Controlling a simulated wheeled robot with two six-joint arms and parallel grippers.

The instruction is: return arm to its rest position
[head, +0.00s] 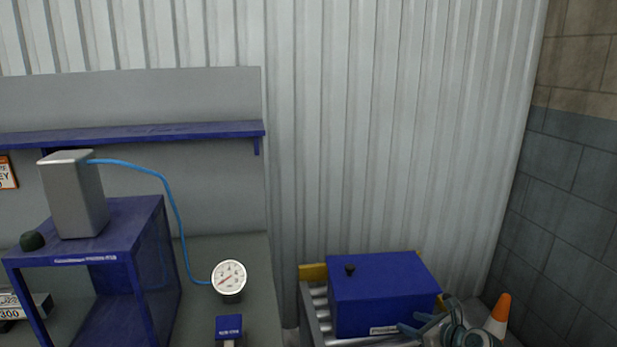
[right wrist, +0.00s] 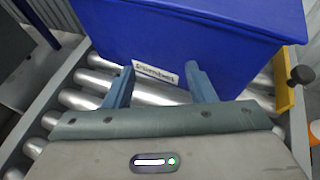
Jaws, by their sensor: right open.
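My right gripper (head: 430,322) shows at the bottom right of the head view, in front of the blue box (head: 375,290). In the right wrist view my right gripper (right wrist: 160,82) is open, with its two fingers apart and nothing between them. The blue box (right wrist: 180,30) lies beyond the fingertips, its white label facing me. I cannot tell whether the fingertips touch it. The box sits on a roller conveyor (head: 312,310), whose metal rollers also run under the gripper in the wrist view. My left gripper is not in view.
A grey bench with a blue stand (head: 150,230), a metal block (head: 75,195), a blue hose and a round gauge (head: 229,277) is on the left. An orange-and-white cone (head: 498,315) stands at the right near the block wall. The air above the box is clear.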

